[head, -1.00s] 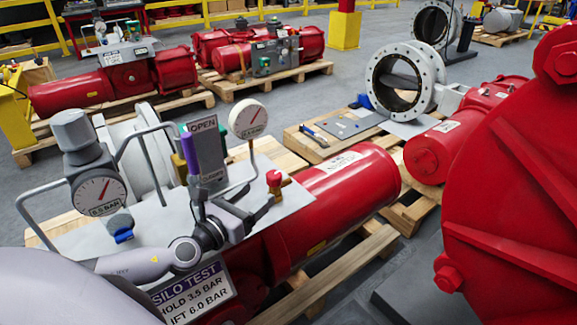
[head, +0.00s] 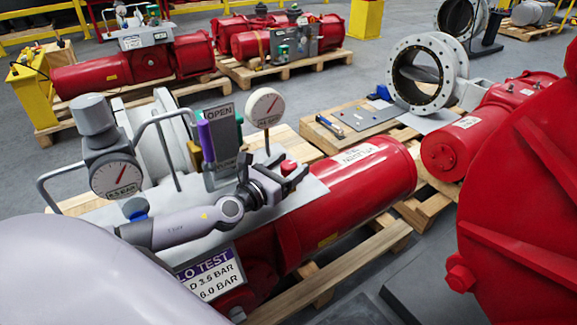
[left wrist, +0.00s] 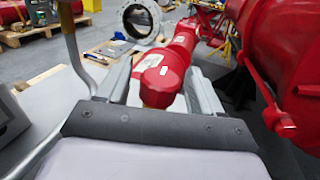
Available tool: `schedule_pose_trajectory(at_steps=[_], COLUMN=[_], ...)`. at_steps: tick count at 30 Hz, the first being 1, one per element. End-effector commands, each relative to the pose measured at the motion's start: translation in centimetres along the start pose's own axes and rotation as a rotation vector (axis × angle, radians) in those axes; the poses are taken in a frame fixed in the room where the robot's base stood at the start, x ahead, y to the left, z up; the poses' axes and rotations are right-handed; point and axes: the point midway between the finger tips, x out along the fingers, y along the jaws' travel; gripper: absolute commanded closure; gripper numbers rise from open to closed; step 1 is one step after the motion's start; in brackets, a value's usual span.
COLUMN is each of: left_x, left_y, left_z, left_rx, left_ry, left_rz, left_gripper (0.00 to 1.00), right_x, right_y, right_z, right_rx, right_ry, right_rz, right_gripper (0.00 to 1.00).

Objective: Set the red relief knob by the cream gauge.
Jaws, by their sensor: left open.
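The red relief knob (head: 288,167) stands on the grey panel plate in the head view, in front of the cream gauge (head: 264,107). The gauge has a round cream face on a thin stalk. My left gripper (head: 281,181) is open, with its fingertips at the knob. In the left wrist view the red knob (left wrist: 162,80) with a small white mark shows between my open fingers (left wrist: 160,88). I cannot tell whether they touch it. The lower part of the knob is partly hidden by the gripper. My right gripper is not in view.
Left of the gripper are an OPEN indicator post (head: 221,145), a grey-cased gauge (head: 116,179) and bent grey tubing. A SILO TEST sign (head: 210,273) hangs on the front. A red cylinder (head: 350,190) runs right. A large red body (head: 520,210) fills the right side.

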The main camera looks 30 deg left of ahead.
Motion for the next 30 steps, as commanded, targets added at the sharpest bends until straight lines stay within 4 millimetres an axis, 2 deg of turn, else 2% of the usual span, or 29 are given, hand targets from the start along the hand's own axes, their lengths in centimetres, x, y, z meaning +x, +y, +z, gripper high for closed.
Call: schedule_pose_trajectory(at_steps=[8,9,13,20,25,30], left_x=[0.1,0.1,0.1,0.1,0.2,0.2], left_y=[0.0,0.0,0.0,-0.1,-0.1,-0.1], left_z=[0.0,0.0,0.0,0.3,0.6,0.4], left_rx=[0.0,0.0,0.0,-0.004,-0.007,-0.005], left_ry=[0.001,0.001,0.001,0.0,0.0,-0.001], left_rz=[-0.001,-0.001,-0.001,0.019,0.098,0.19], left_gripper=[0.34,0.4,0.83,0.84,0.84,0.84], right_x=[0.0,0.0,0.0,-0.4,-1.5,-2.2], right_y=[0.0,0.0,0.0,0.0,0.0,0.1], right_z=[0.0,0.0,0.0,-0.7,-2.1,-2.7], right_rx=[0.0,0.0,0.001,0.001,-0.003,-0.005], right_ry=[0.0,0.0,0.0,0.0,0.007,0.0], right_rz=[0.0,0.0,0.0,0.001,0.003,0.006], right_gripper=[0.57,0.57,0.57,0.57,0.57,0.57])
